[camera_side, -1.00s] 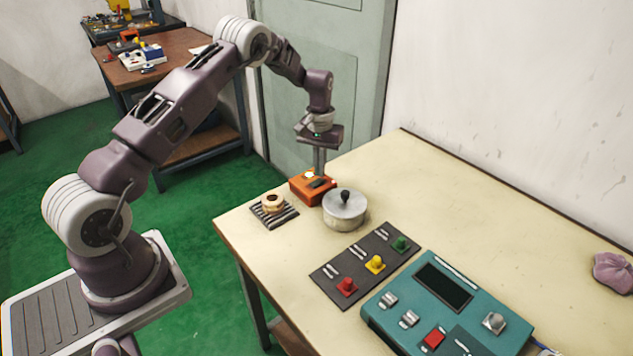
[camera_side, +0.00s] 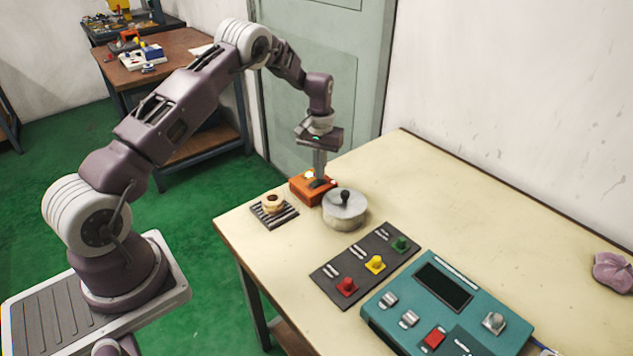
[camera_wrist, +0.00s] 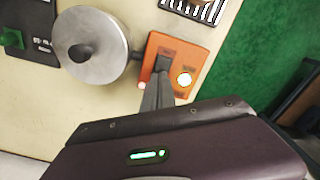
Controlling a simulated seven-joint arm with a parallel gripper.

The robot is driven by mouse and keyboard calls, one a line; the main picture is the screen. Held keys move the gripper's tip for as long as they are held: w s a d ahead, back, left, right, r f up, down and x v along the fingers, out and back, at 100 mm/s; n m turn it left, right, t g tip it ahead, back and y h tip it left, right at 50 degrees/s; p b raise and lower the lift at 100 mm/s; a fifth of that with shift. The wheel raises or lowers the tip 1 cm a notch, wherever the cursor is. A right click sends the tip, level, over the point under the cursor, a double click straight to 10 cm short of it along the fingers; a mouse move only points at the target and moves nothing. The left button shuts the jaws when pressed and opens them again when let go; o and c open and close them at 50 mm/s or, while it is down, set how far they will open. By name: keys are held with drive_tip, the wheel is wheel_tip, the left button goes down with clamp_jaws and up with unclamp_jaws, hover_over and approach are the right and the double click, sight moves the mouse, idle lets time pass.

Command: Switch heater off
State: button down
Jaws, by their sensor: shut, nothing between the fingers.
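The heater appears to be the small orange box (camera_side: 299,191) at the table's far edge; it also shows in the wrist view (camera_wrist: 196,57). It has a black rocker switch (camera_wrist: 170,55) and a round lamp (camera_wrist: 184,79), which glows whitish-yellow in the wrist view and also looks bright in the side view (camera_side: 309,174). My gripper (camera_side: 319,181) is shut and empty, pointing down with its fingertips at the switch. In the wrist view the fingertips (camera_wrist: 160,78) overlap the switch's near end; I cannot tell whether they press it.
A grey metal pot (camera_side: 338,213) with a black knob stands close beside the box. A tan ring (camera_side: 272,203) sits on a dark slatted rack (camera_side: 285,217). A dark panel (camera_side: 325,282) with coloured buttons and a teal console (camera_side: 385,323) lie nearer. The table's right side is mostly clear.

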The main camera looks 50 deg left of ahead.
drive_tip(key=shift+f, duration=0.55)
idle(0.4)
drive_tip(key=shift+r, duration=3.5)
drive_tip(key=s+d+r+m+t, duration=0.1)
drive_tip(key=s+d+r, duration=0.3)
drive_tip(key=r, duration=0.4)
drive_tip(key=s+d+r+m+t, duration=0.1)
drive_tip(key=s+d+r, duration=0.3)
drive_tip(key=r, duration=0.3)
drive_tip(key=s+d+r+m+t, duration=0.1)
drive_tip(key=s+d+r, duration=0.3)
drive_tip(key=r, duration=0.4)
drive_tip(key=s+d+m+t, duration=0.1)
drive_tip(key=s+d, duration=0.2)
drive_tip(key=s, duration=0.8)
drive_tip(key=s+d+m+t, duration=0.1)
drive_tip(key=s+d+m, duration=0.1)
drive_tip(key=s, duration=1)
drive_tip(key=shift+s+d+t, duration=0.2)
drive_tip(key=shift+d+t, duration=0.1)
drive_tip(key=shift+d, duration=0.45)
drive_tip(key=shift+r, duration=0.1)
